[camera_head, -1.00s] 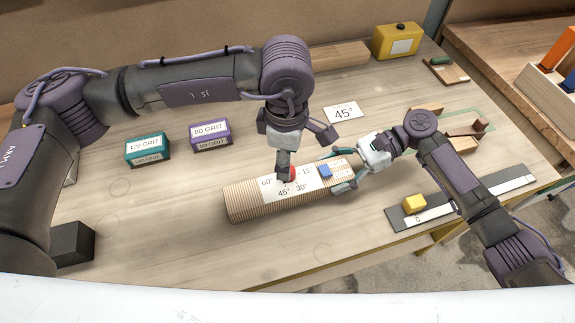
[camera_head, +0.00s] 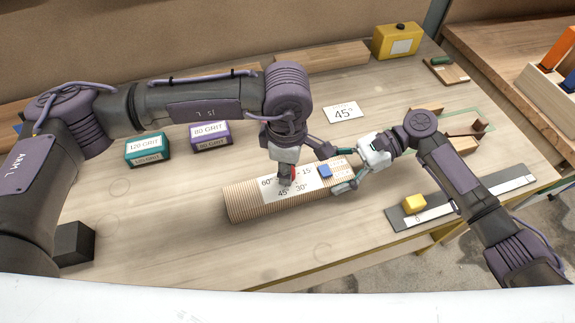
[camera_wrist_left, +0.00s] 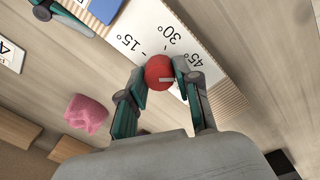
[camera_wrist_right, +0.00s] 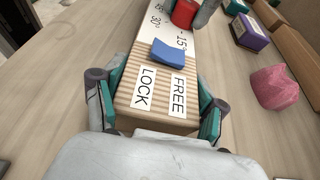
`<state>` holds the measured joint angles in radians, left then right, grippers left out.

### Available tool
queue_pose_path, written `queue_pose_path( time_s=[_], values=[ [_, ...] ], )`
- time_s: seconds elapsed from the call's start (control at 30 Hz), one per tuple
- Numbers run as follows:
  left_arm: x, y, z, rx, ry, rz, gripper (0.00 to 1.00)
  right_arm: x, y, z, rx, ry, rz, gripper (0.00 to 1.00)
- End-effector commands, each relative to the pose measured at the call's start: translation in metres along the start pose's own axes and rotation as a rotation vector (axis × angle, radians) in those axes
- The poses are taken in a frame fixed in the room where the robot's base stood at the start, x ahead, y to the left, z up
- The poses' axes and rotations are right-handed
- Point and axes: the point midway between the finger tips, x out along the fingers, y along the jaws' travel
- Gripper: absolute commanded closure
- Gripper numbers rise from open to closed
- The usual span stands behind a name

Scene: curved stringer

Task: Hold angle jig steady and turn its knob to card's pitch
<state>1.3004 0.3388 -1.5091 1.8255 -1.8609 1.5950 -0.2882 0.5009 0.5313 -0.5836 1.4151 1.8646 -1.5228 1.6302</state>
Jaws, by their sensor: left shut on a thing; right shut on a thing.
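The angle jig (camera_head: 245,206) is a ribbed wooden block with a white angle scale, lying on the bench. My left gripper (camera_head: 287,176) is shut around its red knob (camera_wrist_left: 158,72) from above. A pale mark on the knob points right in the left wrist view, on the 45° side of the scale; its exact reading is unclear behind the finger. My right gripper (camera_wrist_right: 157,108) is shut on the jig's right end, one finger on each side. A blue lever (camera_wrist_right: 175,52) sits by the LOCK and FREE labels. The white card (camera_head: 343,112) behind the jig reads 45°.
Teal (camera_head: 147,150) and purple (camera_head: 210,135) grit blocks stand left of the card. A ruler strip (camera_head: 462,203) with a yellow block (camera_head: 414,202) lies at right. A pink lump (camera_wrist_left: 87,113) is near the jig. Bench in front of the jig is clear.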

Motion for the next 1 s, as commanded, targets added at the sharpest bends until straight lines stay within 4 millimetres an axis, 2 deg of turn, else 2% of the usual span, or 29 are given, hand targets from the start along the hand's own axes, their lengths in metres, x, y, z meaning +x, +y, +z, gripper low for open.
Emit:
queue_pose_path(
  time_s=[0.13, 0.37, 0.63, 0.67, 0.8, 1.0],
  values=[
    [0.0002, -0.0009, 0.0003, -0.039, 0.002, -0.002, 1.00, 0.0000, -0.0003, -0.0015, 0.002, 0.002, -0.002, 0.91],
    [0.0003, -0.0013, 0.0005, -0.212, 0.009, -0.003, 1.00, 0.0000, -0.0004, -0.0016, 0.003, 0.002, -0.003, 0.91],
    [0.0003, -0.0014, 0.0005, -0.223, 0.009, -0.004, 1.00, 0.0000, -0.0005, -0.0017, 0.004, 0.002, -0.003, 0.91],
    [0.0003, -0.0014, 0.0005, -0.223, 0.009, -0.004, 0.66, 0.0000, -0.0005, -0.0018, 0.004, 0.002, -0.004, 0.91],
    [0.0003, -0.0012, 0.0004, -0.223, 0.009, -0.003, 0.43, 0.0001, -0.0004, -0.0018, 0.004, 0.002, -0.003, 0.91],
    [0.0003, -0.0008, 0.0004, -0.223, 0.009, -0.002, 0.42, 0.0002, -0.0002, -0.0017, 0.003, 0.002, -0.002, 0.91]
  ],
)
